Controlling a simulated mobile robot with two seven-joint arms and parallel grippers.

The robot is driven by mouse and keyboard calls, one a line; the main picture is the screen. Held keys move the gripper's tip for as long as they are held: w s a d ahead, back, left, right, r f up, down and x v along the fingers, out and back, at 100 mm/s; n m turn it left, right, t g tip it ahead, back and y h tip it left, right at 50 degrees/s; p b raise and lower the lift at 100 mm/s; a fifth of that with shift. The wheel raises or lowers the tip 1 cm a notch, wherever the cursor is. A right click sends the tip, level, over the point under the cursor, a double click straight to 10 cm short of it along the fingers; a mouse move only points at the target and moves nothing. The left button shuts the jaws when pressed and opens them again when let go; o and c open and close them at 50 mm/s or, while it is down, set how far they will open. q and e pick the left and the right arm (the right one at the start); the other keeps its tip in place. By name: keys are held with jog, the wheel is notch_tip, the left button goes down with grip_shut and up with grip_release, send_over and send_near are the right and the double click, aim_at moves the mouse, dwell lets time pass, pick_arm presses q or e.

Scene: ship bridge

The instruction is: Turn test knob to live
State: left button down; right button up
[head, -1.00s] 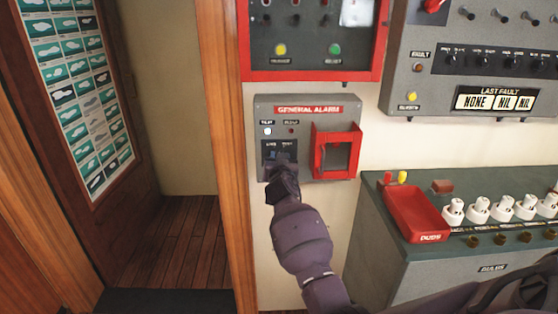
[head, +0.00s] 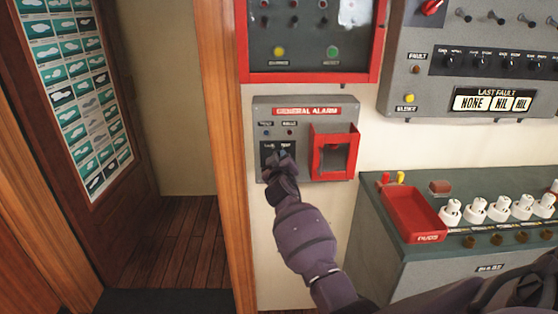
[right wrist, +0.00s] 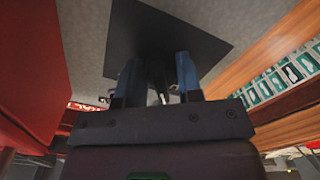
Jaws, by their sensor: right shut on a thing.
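The grey general alarm box (head: 265,105) hangs on the wall in the head view. Its black knob plate (head: 266,150) carries the labels "LIVE" and "TEST". My right gripper (head: 281,160) is in front of this plate and hides the test knob in the head view. In the right wrist view, the two fingers of my right gripper (right wrist: 158,82) reach to the black plate (right wrist: 165,35), shut on the test knob (right wrist: 157,93), which shows only in part between them. The small test lamp (head: 266,133) is dark. My left gripper is not in view.
A red frame (head: 317,170) sits on the right of the alarm box, close to my gripper. A red-rimmed panel (head: 310,76) hangs above. A red tray (head: 413,214) stands on the counter at right. A wooden post (head: 226,150) is left of the box.

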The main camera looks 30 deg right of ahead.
dwell(0.3)
jog(key=o, duration=0.9)
jog(key=v, duration=1)
jog(key=shift+s, duration=0.35)
jog(key=shift+a, duration=0.15)
